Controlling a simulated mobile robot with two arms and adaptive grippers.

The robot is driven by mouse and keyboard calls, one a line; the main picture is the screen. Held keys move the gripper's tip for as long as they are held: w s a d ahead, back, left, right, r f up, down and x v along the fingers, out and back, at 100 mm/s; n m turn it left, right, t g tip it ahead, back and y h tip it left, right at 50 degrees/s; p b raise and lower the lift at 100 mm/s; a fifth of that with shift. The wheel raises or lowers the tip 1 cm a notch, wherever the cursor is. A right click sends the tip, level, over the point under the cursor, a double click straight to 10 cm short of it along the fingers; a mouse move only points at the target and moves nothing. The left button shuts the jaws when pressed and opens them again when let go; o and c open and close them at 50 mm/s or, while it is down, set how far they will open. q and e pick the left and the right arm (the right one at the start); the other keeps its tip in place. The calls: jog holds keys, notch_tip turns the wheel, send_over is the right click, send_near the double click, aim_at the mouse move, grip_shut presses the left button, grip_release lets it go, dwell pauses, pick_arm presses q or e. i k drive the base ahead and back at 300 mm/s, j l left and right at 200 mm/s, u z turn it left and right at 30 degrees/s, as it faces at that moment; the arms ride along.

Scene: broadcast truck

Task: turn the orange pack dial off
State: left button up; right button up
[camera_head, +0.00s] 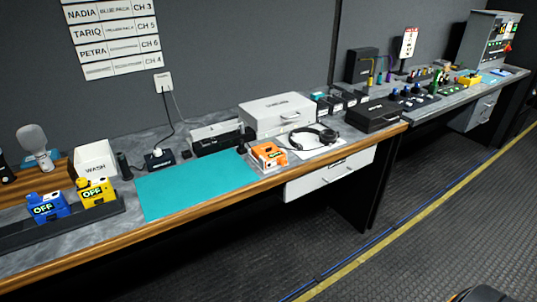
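The orange pack (268,155) sits on the worktop, at the right end of a teal mat and close to the wooden front edge. A small lit display faces the front, but I cannot read it clearly. Its dial is too small to make out, so I cannot tell its setting. Neither my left gripper nor my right gripper is in view.
A headset (313,138) lies right of the pack, a white case (277,115) behind it. The teal mat (193,185) is bare. Blue (48,207) and yellow (96,191) packs reading OFF stand in a dark tray at left. Floor (430,215) in front is clear.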

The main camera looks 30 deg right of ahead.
aim_at(283, 162)
jog(key=l+u, duration=0.1)
jog(key=u, duration=0.3)
jog(key=l+u, duration=0.15)
jog(key=u, duration=0.25)
jog(key=l+u, duration=0.2)
jog(key=l, duration=0.25)
jog(key=k+l+u, duration=0.2)
jog(key=l, duration=0.2)
jog(key=l+u, duration=0.15)
jog(key=l, duration=0.25)
jog(key=k+l+u, duration=0.2)
jog(key=l, duration=0.2)
jog(key=l+u, duration=0.2)
jog(key=l, duration=0.2)
jog(key=k, duration=0.05)
